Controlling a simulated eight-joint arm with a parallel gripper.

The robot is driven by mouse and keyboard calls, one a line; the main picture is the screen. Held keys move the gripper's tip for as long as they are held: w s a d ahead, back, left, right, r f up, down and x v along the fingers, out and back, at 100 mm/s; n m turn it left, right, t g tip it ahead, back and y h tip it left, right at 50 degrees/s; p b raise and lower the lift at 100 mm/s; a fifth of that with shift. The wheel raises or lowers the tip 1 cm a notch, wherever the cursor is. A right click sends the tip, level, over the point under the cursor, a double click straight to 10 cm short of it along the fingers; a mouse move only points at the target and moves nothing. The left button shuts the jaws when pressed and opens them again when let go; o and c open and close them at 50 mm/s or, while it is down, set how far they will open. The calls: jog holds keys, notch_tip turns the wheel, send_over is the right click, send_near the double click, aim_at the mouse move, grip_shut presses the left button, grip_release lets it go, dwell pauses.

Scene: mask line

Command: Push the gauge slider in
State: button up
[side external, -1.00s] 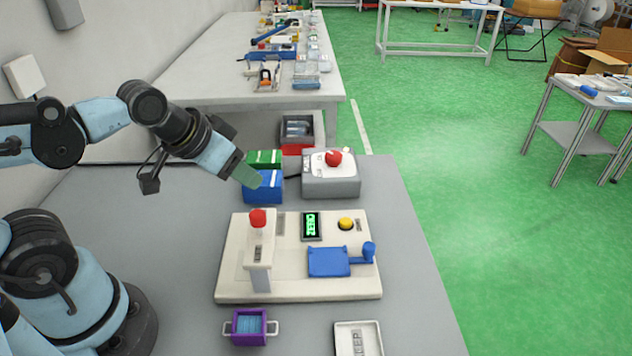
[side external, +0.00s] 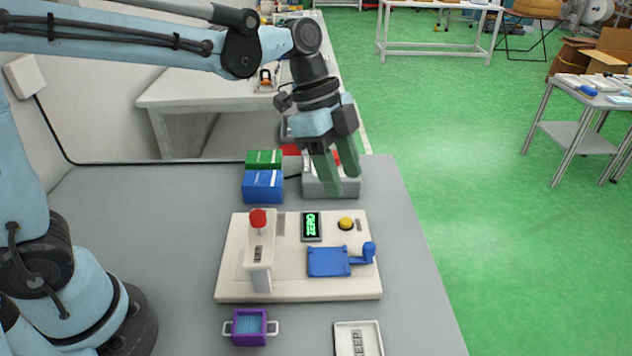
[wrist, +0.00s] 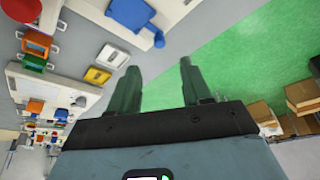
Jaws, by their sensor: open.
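The gauge slider appears to be the blue flat piece (side external: 328,262) with a round blue knob (side external: 369,252) at its right end. It lies on the front right of the cream fixture board (side external: 300,286). In the wrist view the blue piece (wrist: 130,14) and its knob (wrist: 159,40) show at the top edge. My gripper (side external: 338,190) is open and empty, with green fingers pointing down. In the side view it appears above and behind the board, in front of the grey box with the red button. It is apart from the slider.
The board also carries a red-topped post (side external: 258,218), a lit green display (side external: 311,226) and a yellow button (side external: 346,224). Blue (side external: 263,187) and green (side external: 264,158) boxes stand behind. A purple bin (side external: 249,327) and a white tray (side external: 344,326) sit in front.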

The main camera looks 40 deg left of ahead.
aim_at(369, 245)
jog(key=shift+m+g, duration=0.3)
jog(key=shift+m, duration=0.5)
jog(key=x, duration=0.4)
jog(key=d+x, duration=0.1)
jog(key=x, duration=0.8)
jog(key=shift+w+d+r, duration=0.15)
jog(key=shift+w+r, duration=0.1)
jog(key=shift+w, duration=0.05)
grip_shut()
